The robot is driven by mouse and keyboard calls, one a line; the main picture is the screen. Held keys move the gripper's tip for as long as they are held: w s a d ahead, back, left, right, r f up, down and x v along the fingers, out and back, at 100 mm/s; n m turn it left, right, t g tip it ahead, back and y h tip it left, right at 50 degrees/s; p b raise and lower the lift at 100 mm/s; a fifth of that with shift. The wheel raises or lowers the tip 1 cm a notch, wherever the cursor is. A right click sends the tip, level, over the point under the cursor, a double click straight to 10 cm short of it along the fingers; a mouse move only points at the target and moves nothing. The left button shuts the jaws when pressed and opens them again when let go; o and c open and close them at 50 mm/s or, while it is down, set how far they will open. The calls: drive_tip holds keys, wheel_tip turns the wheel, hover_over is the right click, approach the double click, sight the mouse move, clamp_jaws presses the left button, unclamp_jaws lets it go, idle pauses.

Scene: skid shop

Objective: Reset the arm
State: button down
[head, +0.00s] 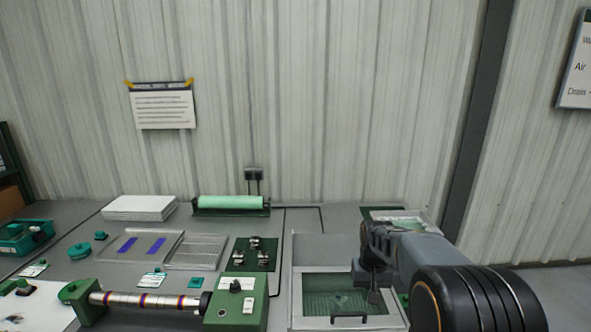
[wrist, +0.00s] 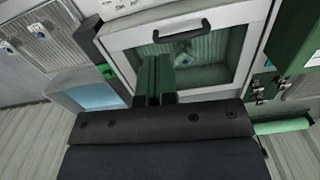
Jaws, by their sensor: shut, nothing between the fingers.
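My gripper (head: 374,292) shows at the right of the head view, at the end of my dark arm, over a light grey box with a window and a dark handle (head: 349,319). In the wrist view my gripper (wrist: 155,62) has its green fingers together with nothing between them. The fingers point towards the box's window. The box (wrist: 262,22) and its dark handle (wrist: 181,34) show just beyond the fingertips. I cannot tell whether the fingers touch the box. My arm hides part of the bench at the right.
A green machine with a striped roller (head: 150,301) stands left of the box. Clear trays (head: 146,232), a white paper stack (head: 139,207) and a pale green roll (head: 231,202) lie behind it. A teal bin (head: 25,237) is at far left. A corrugated wall (head: 300,100) closes the back.

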drive_tip(key=s+a+r+t, duration=0.1)
drive_tip(key=s+r+t, duration=0.1)
drive_tip(key=s, duration=0.8)
drive_tip(key=s+a+r+t, duration=0.1)
drive_tip(key=s+r, duration=0.4)
drive_tip(key=s, duration=0.5)
drive_tip(key=shift+a+n+t, duration=0.35)
drive_tip(key=shift+n+t, duration=0.05)
drive_tip(key=shift+t, duration=0.5)
drive_tip(key=c, duration=1.8)
unclamp_jaws()
